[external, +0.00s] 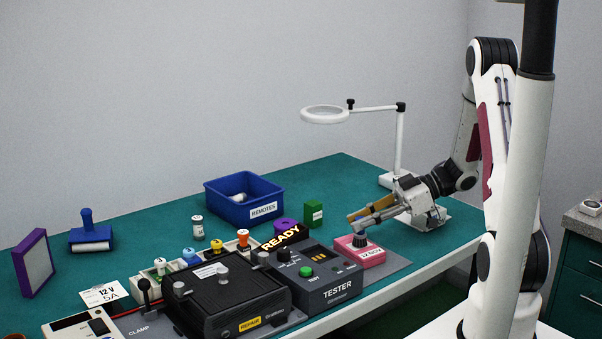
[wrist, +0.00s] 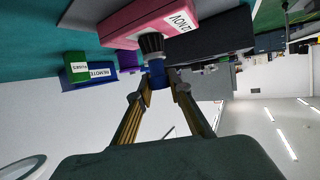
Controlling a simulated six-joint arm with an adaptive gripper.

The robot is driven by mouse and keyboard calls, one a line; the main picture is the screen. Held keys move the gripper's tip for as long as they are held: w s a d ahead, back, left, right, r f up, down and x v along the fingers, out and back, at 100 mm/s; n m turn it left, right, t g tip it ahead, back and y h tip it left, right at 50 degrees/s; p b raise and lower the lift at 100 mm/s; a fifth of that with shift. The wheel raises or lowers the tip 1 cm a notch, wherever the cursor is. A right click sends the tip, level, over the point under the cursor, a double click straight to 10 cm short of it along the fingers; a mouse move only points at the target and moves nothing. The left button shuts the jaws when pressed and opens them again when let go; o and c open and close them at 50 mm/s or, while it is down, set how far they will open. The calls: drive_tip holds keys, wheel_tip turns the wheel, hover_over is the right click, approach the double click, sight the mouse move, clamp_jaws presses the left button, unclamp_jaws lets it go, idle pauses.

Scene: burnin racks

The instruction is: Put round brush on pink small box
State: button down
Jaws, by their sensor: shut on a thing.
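The pink small box (external: 366,254) stands on the grey mat at the right of the bench, with a white label. It also shows at the top of the wrist view (wrist: 125,27). My gripper (wrist: 160,88) is shut on a blue piece, which appears to be the handle of the round brush (wrist: 158,74). A dark grey ridged round end (wrist: 151,43) meets or nearly meets the pink box's top; exact contact is unclear. In the external view my gripper (external: 357,220) is just above the box, reaching in from the right.
The black tester (external: 325,275) stands close left of the pink box. A green box (external: 313,213) and a purple item are behind it. A blue bin (external: 228,201) stands farther back. A magnifier lamp (external: 400,145) rises behind my gripper.

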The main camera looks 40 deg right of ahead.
drive_tip(key=shift+f, duration=0.15)
drive_tip(key=c, duration=1.8)
unclamp_jaws()
drive_tip(key=shift+c, duration=0.2)
drive_tip(key=shift+d+r, duration=0.15)
drive_tip(key=shift+r, duration=0.1)
drive_tip(key=v, duration=1.1)
drive_tip(key=shift+s+d, duration=0.2)
drive_tip(key=shift+d, duration=0.05)
drive_tip(key=shift+w+r, duration=0.1)
